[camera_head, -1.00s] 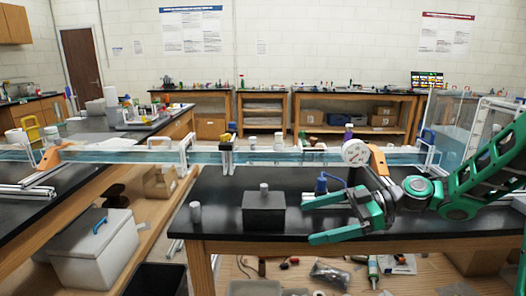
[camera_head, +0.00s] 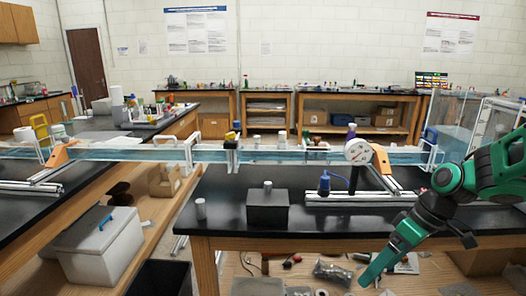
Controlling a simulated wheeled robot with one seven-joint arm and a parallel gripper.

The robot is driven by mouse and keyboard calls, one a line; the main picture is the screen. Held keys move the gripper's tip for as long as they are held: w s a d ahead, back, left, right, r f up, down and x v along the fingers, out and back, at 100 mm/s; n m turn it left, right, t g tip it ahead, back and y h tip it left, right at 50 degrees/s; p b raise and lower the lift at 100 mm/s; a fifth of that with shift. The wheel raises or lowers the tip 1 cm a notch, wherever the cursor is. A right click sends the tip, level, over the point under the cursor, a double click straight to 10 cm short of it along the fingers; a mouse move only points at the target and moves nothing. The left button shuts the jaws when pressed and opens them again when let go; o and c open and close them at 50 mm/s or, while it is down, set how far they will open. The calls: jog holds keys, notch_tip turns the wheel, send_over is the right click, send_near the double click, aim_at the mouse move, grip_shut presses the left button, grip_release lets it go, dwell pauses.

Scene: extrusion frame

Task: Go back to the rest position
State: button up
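My gripper (camera_head: 385,262) is a green and grey parallel gripper at the lower right. It hangs pointing down and left, in front of the front edge of the black table (camera_head: 330,222). One long green finger shows clearly. The other finger is not clearly seen, so the opening between them cannot be judged. Nothing is visible in its grasp. My green arm (camera_head: 490,172) comes in from the right edge and bends down to the gripper.
On the black table stand a dark box (camera_head: 267,212) with a small light cylinder (camera_head: 268,185) on top, a grey cylinder (camera_head: 201,208) and a blue bottle-like item (camera_head: 324,183). A metal frame (camera_head: 360,197) lies behind. A grey lidded bin (camera_head: 98,245) stands lower left.

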jog(key=s+d+r+m+h, duration=0.1)
jog(key=s+d+m+h, duration=0.1)
jog(key=s+d+m, duration=0.4)
jog(key=s+d+r+m+h, duration=0.2)
jog(key=s+d+m, duration=0.4)
jog(key=s, duration=0.7)
jog(key=shift+d+r+m+g, duration=0.3)
jog(key=shift+m+g, duration=0.1)
jog(key=shift+m, duration=0.3)
jog(key=shift+w+f+h, duration=0.25)
jog(key=shift+w+h, duration=0.05)
jog(key=shift+w, duration=0.35)
